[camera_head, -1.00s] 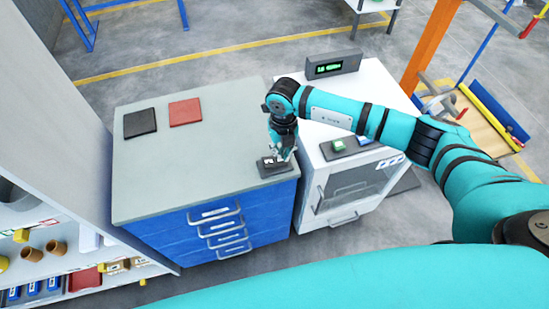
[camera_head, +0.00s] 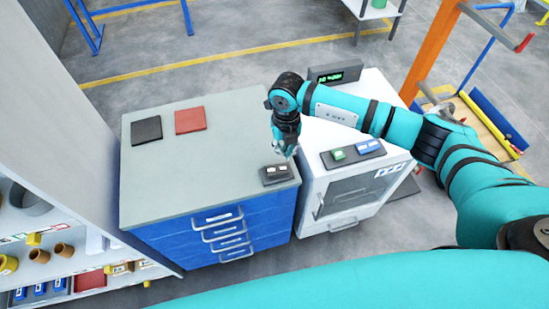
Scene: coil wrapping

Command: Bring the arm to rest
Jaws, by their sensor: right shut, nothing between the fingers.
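My right arm (camera_head: 400,122) reaches in from the right over the white machine to the blue drawer cabinet. My right gripper (camera_head: 287,152) points down over the right end of the grey cabinet top (camera_head: 190,160). It is shut and empty. It hangs just above and behind a small dark block (camera_head: 276,175) with two light pieces on it, apart from it as far as I can tell. My left gripper is not in view.
A black pad (camera_head: 146,130) and a red pad (camera_head: 190,120) lie on the cabinet top. The white machine (camera_head: 355,180) has a green-and-blue button panel (camera_head: 353,152) and a display (camera_head: 334,75). A shelf with pots (camera_head: 39,256) stands at left. The middle of the cabinet top is clear.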

